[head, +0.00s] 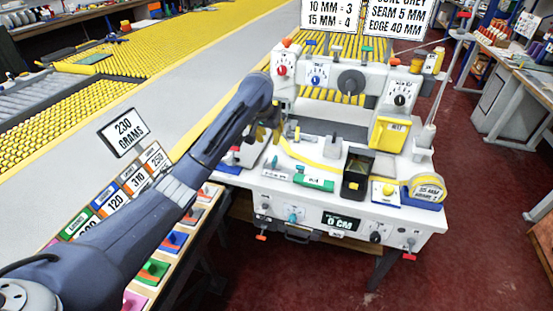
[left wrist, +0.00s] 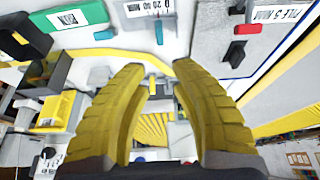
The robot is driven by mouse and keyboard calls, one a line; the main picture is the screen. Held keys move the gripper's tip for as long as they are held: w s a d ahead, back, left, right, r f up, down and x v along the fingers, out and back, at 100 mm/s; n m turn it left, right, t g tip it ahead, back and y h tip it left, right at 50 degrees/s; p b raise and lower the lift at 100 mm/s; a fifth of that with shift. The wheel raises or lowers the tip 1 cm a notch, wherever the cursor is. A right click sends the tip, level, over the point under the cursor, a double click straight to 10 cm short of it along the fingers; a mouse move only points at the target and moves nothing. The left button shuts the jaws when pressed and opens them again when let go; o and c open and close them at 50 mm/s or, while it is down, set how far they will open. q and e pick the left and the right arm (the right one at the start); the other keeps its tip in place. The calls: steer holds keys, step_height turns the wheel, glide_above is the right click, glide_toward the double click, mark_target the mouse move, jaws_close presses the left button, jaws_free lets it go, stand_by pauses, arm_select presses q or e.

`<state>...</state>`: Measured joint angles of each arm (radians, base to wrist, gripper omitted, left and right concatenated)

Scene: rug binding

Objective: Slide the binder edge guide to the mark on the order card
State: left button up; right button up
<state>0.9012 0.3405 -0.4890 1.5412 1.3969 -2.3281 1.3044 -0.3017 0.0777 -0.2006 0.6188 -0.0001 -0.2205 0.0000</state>
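The order card (head: 398,18) stands at the back of the machine; its lower lines read SEAM 5 MM and EDGE 40 MM, and its top is cut off. A small teal slider (left wrist: 158,32), which looks like the edge guide, sits by a white scale plate (left wrist: 150,8) marked in MM. The scale is only partly readable, so I cannot tell the slider's exact setting. My left gripper (head: 270,132) is over the left part of the machine table. In the left wrist view its yellow fingers (left wrist: 160,72) are apart and empty, short of the teal slider. My right gripper is not in view.
Yellow binding tape (left wrist: 110,54) runs across the table near my fingers. A green block (head: 314,183), a dark open box (head: 356,175) and a tape roll (head: 427,187) stand to the right. A display (head: 341,222) reads 0 CM.

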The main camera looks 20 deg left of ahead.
mark_target(275, 158)
arm_select(q)
steer(key=x, duration=1.6)
steer(key=shift+d, duration=0.1)
steer(key=shift+o, duration=0.4)
jaws_close()
